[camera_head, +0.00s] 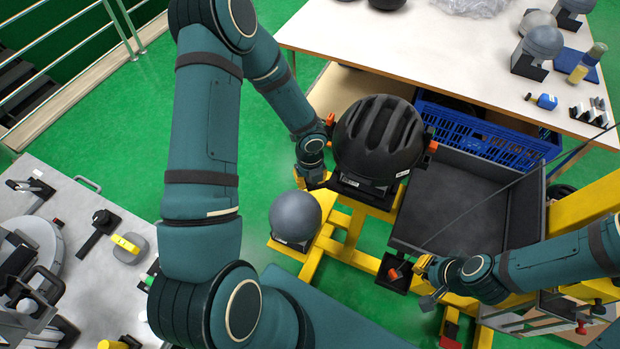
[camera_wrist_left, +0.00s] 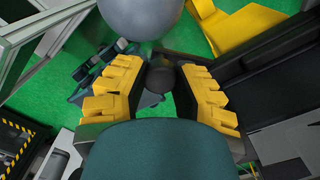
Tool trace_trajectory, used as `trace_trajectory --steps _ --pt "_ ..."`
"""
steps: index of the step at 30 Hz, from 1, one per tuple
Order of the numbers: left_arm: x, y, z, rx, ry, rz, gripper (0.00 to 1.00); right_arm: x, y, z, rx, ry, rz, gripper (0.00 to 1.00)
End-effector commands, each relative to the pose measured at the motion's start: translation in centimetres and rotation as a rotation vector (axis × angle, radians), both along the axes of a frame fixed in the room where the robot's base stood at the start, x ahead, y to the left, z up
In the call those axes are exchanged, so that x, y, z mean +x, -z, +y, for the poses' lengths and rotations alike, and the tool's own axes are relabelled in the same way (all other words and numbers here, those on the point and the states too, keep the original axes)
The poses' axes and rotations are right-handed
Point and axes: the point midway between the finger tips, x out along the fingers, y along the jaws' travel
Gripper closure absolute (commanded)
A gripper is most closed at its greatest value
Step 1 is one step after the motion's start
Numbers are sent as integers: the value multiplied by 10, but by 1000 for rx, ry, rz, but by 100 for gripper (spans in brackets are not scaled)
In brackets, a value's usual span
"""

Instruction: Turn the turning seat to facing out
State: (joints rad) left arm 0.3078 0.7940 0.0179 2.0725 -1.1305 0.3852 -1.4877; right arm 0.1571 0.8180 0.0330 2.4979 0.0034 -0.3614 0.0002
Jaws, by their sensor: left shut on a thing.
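A black vented helmet (camera_head: 378,138) sits on the turning seat (camera_head: 366,188), a dark block with a small pale label, on the yellow frame. The helmet hides most of the seat's top. My left gripper (camera_head: 318,181) is at the seat's left side, below the helmet's edge. In the left wrist view its yellow fingers (camera_wrist_left: 160,76) are shut on a dark rounded knob (camera_wrist_left: 158,80). The knob's link to the seat is hidden. My right gripper (camera_head: 428,273) is by the dark tray's lower edge, beside a small red-tipped part (camera_head: 395,272); its finger opening is unclear.
A grey ball-shaped headform (camera_head: 295,216) stands just below my left gripper, near its fingers. The dark tray (camera_head: 450,205) lies right of the helmet, with a blue crate (camera_head: 490,140) behind. A white table (camera_head: 470,55) fills the back. A grey bench (camera_head: 95,225) is at left.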

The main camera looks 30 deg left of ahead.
Motion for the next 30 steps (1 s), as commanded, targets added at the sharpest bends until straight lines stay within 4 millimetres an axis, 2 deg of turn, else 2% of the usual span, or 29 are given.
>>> trace_trajectory --steps 3,4,6,7,15,19,23,30 --pt "0 1 3 4 -2 2 100 0 0 0 0 0 0 100" --pt "0 1 3 4 -3 2 64 0 0 0 0 0 0 100" --pt "0 1 3 3 -3 1 39 0 0 0 0 0 0 100" --pt "0 1 2 3 -3 1 37 0 0 0 0 0 0 100" --pt "1 0 1 2 -2 -1 37 0 0 0 0 0 0 100" --pt "1 -7 1 1 -4 -3 37 0 0 0 0 0 0 100" --pt "2 -26 2 2 -6 -6 37 0 0 0 0 0 0 100" --pt "2 -76 3 3 -5 -5 37 0 0 0 0 0 0 100"
